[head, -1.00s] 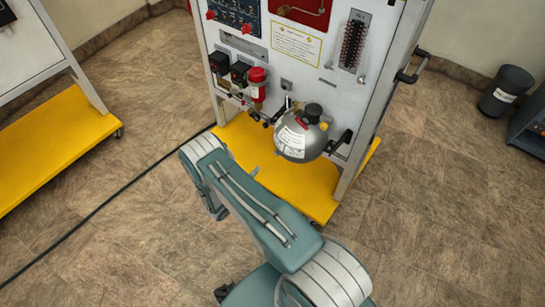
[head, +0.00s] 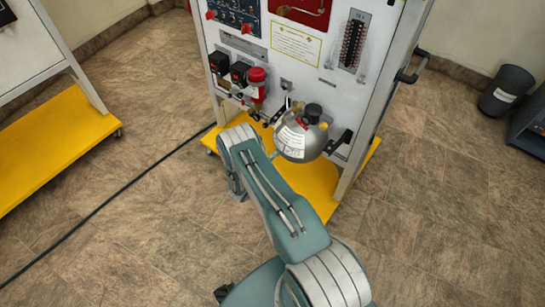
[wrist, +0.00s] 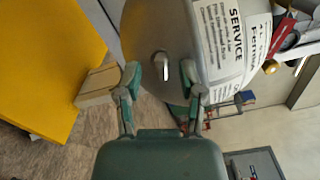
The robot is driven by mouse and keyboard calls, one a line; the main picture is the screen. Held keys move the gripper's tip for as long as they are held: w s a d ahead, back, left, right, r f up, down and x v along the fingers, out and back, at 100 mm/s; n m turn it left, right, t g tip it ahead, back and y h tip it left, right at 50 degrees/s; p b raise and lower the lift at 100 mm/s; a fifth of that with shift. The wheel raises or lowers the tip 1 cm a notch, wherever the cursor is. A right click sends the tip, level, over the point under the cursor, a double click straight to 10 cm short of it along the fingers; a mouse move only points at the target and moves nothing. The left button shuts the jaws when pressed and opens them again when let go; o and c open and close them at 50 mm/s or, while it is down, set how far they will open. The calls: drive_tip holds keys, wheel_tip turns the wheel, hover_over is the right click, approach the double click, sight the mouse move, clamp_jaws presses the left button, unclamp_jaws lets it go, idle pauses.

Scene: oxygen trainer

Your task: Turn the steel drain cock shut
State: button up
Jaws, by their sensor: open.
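The steel drain cock (wrist: 161,66) is a small bright lever on the underside of the silver tank in the wrist view. The tank (wrist: 180,28) carries white labels, one reading SERVICE. My gripper (wrist: 163,82) is open, its two fingers to the left and right of the cock, with a gap on both sides; I cannot tell the exact depth between fingertips and cock. In the head view the tank (head: 293,140) hangs low on the panel front. The cock and my gripper are hidden there; my arm stands in front.
The panel (head: 275,70) stands on a yellow base (head: 318,200), which also fills the left of the wrist view (wrist: 45,60). A red-topped regulator (head: 257,82) sits left of the tank. A black cable crosses the floor.

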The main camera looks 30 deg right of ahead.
clamp_jaws()
drive_tip(key=shift+m, duration=0.3)
drive_tip(key=shift+s+m, duration=0.1)
drive_tip(key=shift+m, duration=7.1)
unclamp_jaws()
